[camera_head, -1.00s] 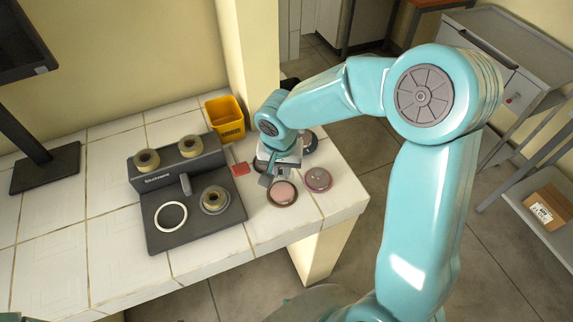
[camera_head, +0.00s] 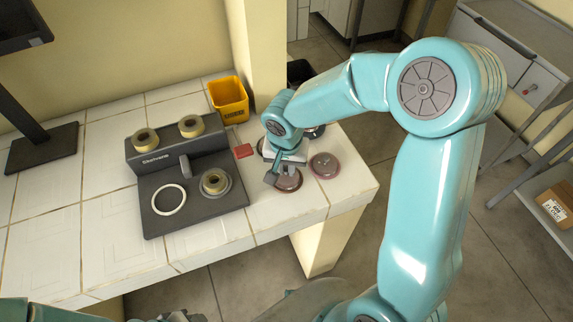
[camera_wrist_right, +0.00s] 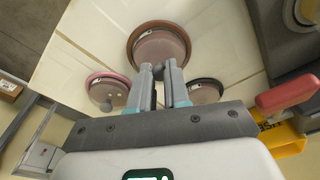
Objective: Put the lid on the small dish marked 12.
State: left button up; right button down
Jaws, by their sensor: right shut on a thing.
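A brown-rimmed round dish (camera_head: 290,184) with a pinkish inside sits near the table's front right; in the right wrist view it is the large disc (camera_wrist_right: 160,46) with a small white label. I cannot read a 12 on it. My right gripper (camera_head: 274,177) is right at this dish, its fingertips over the near edge in the wrist view (camera_wrist_right: 160,72). It is shut on what seems to be the lid, which is hard to tell from the dish.
A pink-rimmed dish (camera_head: 324,165) stands to the right, and a dark-rimmed dish (camera_wrist_right: 206,90) shows in the wrist view. The table's front edge is close.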

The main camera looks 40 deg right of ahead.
jog(key=shift+b, duration=0.7)
dwell(1.2)
jog(key=shift+f+b, duration=0.2)
jog(key=shift+b, duration=0.55)
dwell(0.7)
dwell(0.3)
jog(key=c, duration=0.5)
grip_release()
jog(key=shift+c, duration=0.2)
jog(key=shift+r+p, duration=2.2)
jog(key=shift+r, duration=1.4)
grip_shut()
